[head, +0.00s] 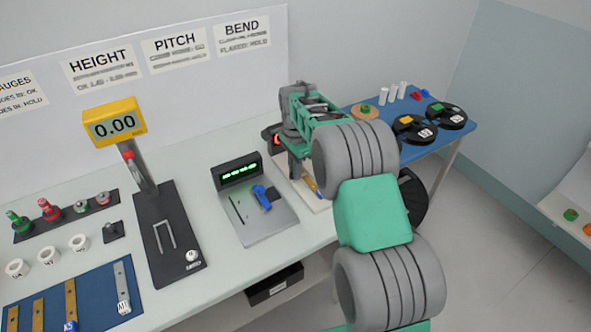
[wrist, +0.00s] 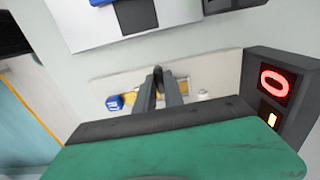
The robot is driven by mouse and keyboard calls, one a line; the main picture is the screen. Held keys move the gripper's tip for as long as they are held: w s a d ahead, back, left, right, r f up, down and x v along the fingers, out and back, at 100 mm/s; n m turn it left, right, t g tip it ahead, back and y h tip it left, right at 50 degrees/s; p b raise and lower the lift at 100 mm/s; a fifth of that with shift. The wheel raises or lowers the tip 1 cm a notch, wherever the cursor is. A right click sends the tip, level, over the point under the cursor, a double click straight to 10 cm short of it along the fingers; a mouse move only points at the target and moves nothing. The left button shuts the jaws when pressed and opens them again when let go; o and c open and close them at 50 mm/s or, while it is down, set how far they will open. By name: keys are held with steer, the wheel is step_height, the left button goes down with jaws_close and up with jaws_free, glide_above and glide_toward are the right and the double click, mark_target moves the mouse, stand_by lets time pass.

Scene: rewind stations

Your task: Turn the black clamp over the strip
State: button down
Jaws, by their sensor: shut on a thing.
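My gripper (wrist: 158,88) is shut on the black clamp (wrist: 158,71), a small dark piece at its fingertips in the wrist view. The clamp's lower part is hidden by the fingers. The brass strip (wrist: 131,98) lies on a pale base plate (wrist: 104,84), with a blue tag (wrist: 114,103) at its left end. The fingers cover the strip's middle, so I cannot tell how the clamp sits over it. In the head view my gripper (head: 297,172) points down at the plate, and the strip's yellow end (head: 311,185) shows beside my arm.
A box display (wrist: 273,81) showing a red 0 stands at the plate's right in the wrist view. A grey device (head: 262,222) with a green readout and blue part is left of my gripper. A blue table (head: 449,138) with reels is beyond my arm.

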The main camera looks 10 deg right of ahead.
steer(key=shift+r, duration=0.1)
steer(key=c, duration=1.4)
jaws_free()
steer(key=shift+c, duration=0.2)
step_height(320, 180, up, 8)
steer(key=shift+f+b, duration=0.15)
steer(key=shift+b, duration=0.25)
